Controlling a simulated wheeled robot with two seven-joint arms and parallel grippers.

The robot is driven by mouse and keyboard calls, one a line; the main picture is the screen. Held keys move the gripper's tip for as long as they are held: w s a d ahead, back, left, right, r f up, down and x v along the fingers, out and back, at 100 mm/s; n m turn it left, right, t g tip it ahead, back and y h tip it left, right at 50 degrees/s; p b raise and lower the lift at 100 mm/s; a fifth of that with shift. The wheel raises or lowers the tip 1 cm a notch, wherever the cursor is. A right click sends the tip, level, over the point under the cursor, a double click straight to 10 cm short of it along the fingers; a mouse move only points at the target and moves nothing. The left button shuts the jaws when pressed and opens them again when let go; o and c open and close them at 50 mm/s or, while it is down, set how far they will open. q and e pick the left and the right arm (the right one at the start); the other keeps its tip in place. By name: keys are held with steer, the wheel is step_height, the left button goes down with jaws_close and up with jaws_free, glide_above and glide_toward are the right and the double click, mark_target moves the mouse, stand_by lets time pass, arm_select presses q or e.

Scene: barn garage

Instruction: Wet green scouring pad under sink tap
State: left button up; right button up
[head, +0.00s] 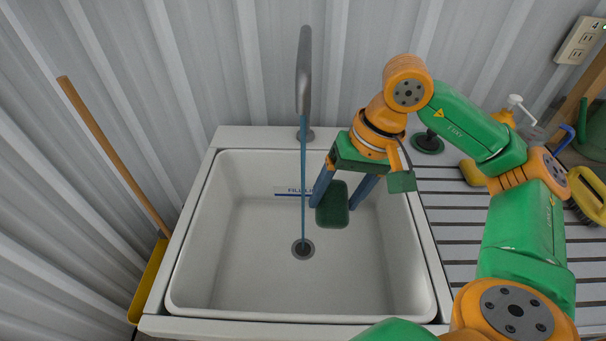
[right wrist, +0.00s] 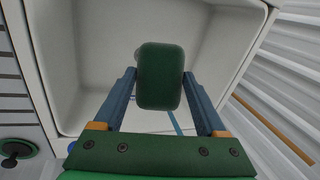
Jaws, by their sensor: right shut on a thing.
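The green scouring pad (head: 333,205) is held over the right half of the white sink (head: 262,290). My right gripper (head: 334,200) is shut on it, with one blue finger on each side. In the right wrist view the pad (right wrist: 160,77) sits between the fingers of the gripper (right wrist: 160,95). The grey tap (head: 304,75) stands at the back of the sink, and a blue stream of water (head: 303,190) falls from it to the drain (head: 303,249). In the head view the pad is to the right of the stream, apart from it. My left gripper is not seen.
A long-handled yellow tool (head: 150,280) leans at the left. A corrugated wall (head: 200,70) closes the back. The sink's left half is clear.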

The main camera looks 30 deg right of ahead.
steer(key=s+r, duration=0.4)
steer(key=s, duration=0.1)
steer(key=shift+d, duration=0.4)
stand_by(0.6)
